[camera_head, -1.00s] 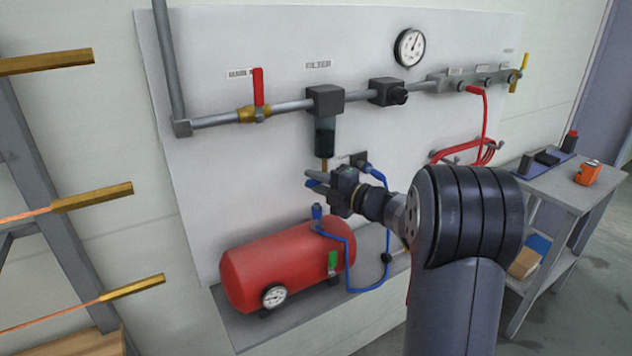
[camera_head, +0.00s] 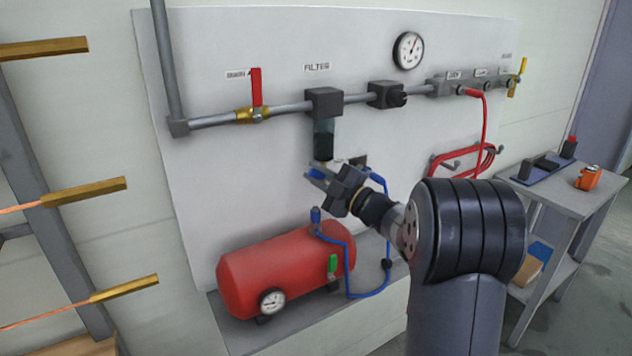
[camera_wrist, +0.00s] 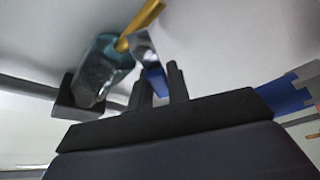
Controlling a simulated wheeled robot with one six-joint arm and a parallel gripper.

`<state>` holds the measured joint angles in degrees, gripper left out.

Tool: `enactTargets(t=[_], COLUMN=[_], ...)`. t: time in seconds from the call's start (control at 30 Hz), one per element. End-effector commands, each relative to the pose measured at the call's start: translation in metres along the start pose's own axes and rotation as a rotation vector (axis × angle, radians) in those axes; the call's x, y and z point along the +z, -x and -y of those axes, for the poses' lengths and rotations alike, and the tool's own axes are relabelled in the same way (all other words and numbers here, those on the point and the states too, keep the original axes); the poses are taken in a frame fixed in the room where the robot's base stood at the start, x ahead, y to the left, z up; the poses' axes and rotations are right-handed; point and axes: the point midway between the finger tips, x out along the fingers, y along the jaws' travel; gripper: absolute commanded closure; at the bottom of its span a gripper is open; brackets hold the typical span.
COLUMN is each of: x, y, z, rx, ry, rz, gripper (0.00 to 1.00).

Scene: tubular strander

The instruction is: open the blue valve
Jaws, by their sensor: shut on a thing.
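A small blue handle (camera_wrist: 155,82) shows in the wrist view between my two fingers; I take it to be the blue valve. It sits close to a brass stem (camera_wrist: 141,24) by the clear filter bowl (camera_wrist: 103,68). In the head view the blue handle (camera_head: 316,174) shows at the fingertips, just under the dark filter bowl (camera_head: 324,140). My gripper (camera_head: 321,177) is shut on the blue handle. The fingers hide part of the handle, so its exact angle is hard to tell.
A grey pipe (camera_head: 212,121) with a red-lever valve (camera_head: 256,88) runs above. A red tank (camera_head: 265,270) with a blue hose (camera_head: 366,293) stands below. A gauge (camera_head: 408,50) is higher up. A side table (camera_head: 560,190) stands at right.

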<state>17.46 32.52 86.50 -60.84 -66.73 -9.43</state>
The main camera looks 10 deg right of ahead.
Motion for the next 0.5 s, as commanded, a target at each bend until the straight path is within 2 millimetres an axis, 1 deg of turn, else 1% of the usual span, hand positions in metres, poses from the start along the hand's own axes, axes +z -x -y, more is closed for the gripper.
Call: enactTargets(t=[0.2, 0.5], x=[0.0006, 0.0005], y=[0.0003, 0.0004], z=[-0.0023, -0.0043], rx=[0.030, 0.042], ry=[-0.078, -0.108], rz=[0.000, 0.001], gripper=[1.00, 1.00])
